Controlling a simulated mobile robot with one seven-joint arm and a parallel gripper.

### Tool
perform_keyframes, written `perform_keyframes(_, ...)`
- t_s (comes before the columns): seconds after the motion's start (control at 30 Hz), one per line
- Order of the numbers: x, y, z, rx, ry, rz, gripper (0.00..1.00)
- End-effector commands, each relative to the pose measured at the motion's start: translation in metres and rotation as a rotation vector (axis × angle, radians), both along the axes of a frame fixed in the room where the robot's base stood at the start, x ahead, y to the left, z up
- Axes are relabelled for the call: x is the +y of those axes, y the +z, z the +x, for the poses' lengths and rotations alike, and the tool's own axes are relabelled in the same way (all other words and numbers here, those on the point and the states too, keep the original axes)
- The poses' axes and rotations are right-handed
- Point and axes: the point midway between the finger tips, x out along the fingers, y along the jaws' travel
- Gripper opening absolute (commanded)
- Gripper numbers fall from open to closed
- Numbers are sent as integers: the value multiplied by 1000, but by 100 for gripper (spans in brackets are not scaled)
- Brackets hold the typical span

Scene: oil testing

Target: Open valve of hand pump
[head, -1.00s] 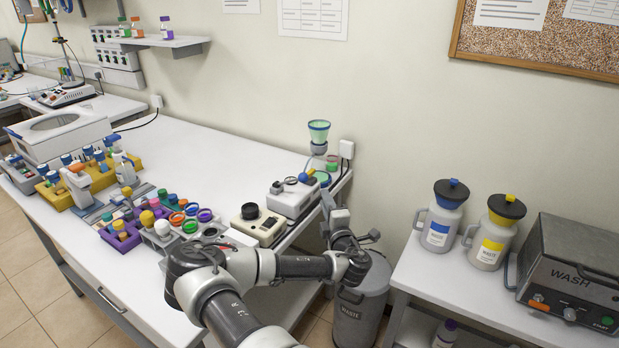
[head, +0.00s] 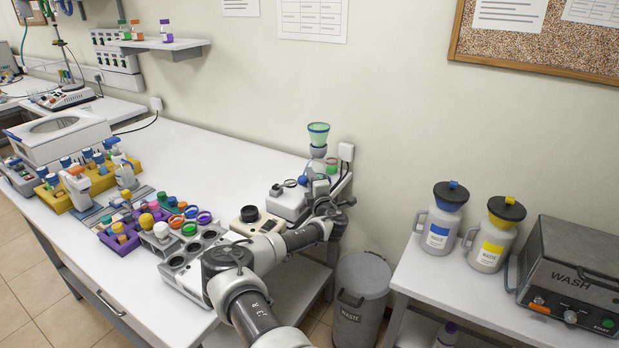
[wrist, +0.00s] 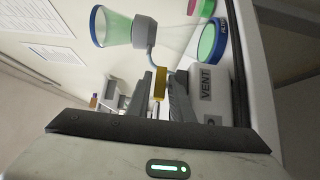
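A light-grey body marked VENT (wrist: 208,83) is right of my fingers in the wrist view. A small yellow-orange bar (wrist: 159,84) lies between my gripper's (wrist: 160,92) two grey fingers; it looks like a valve handle. The fingers are apart, one on each side of the bar. I cannot tell whether they touch it. In the head view my gripper (head: 322,190) is at the bench's right end, just below the clear flask with the green funnel (head: 318,133). My arm and gripper partly hide the equipment there, and no separate hand pump is clear in that view.
A white device (head: 290,203) and a cream device with a black knob (head: 250,213) stand left of my gripper. A grey waste bin (head: 362,283) stands below, beside the bench. The bench's back middle is clear.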

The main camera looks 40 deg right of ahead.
Motion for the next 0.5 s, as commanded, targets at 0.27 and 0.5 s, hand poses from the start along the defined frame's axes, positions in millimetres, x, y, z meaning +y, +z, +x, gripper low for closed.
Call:
perform_keyframes(0.27,-5,0,11,1,-1,0,20)
perform_keyframes(0.5,-5,0,11,1,-1,0,8)
